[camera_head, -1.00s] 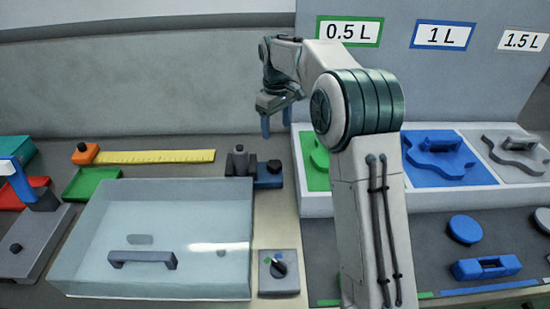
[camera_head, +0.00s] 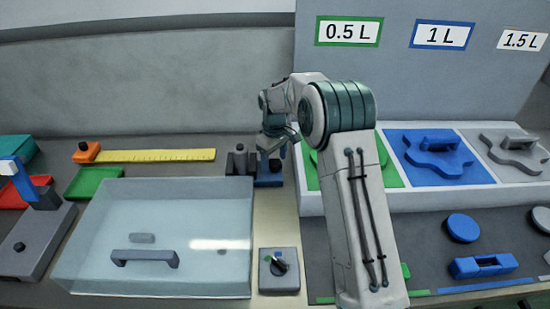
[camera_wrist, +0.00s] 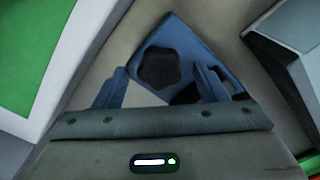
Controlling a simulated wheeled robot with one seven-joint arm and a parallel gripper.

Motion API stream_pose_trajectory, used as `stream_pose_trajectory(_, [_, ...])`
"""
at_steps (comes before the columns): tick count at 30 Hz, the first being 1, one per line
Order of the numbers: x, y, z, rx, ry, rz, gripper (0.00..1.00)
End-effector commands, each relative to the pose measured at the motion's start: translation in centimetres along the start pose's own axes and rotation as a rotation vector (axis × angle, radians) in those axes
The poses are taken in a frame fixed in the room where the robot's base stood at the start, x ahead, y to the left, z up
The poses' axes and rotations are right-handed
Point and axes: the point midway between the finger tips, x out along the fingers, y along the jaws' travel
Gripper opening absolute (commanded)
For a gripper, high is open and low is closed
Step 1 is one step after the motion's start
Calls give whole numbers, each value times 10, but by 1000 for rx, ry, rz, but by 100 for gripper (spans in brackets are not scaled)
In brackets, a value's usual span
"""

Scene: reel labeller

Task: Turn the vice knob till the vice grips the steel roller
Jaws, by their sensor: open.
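A blue block (camera_head: 268,180) stands beside a small grey block (camera_head: 240,164) right of the clear cover. In the wrist view the blue block (camera_wrist: 190,45) carries a black lobed knob (camera_wrist: 158,68), likely the vice knob. My gripper (camera_head: 272,157) is over the blue block. Its two blue fingers are spread, one on each side of the knob in the wrist view (camera_wrist: 160,84), with nothing between them that I can see held. I cannot tell whether the fingers touch the knob. The steel roller is not clearly made out; a dark upright piece tops the grey block.
A clear box-like cover (camera_head: 160,235) with a grey handle fills the left front. A dial box (camera_head: 279,270) stands in front. A white tray (camera_head: 400,203) with green, blue and grey sections is close on the right. A yellow ruler (camera_head: 155,156) lies behind.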

Motion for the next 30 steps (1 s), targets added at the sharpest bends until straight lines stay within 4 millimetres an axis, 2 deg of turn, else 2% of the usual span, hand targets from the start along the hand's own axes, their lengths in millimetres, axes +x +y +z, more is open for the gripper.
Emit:
stream_pose_trajectory(10, [4,0,0,0,1,1,65])
stream_pose_trajectory(15, [4,0,0,0,0,0,20])
stream_pose_trajectory(30, [4,0,0,82,0,0,21])
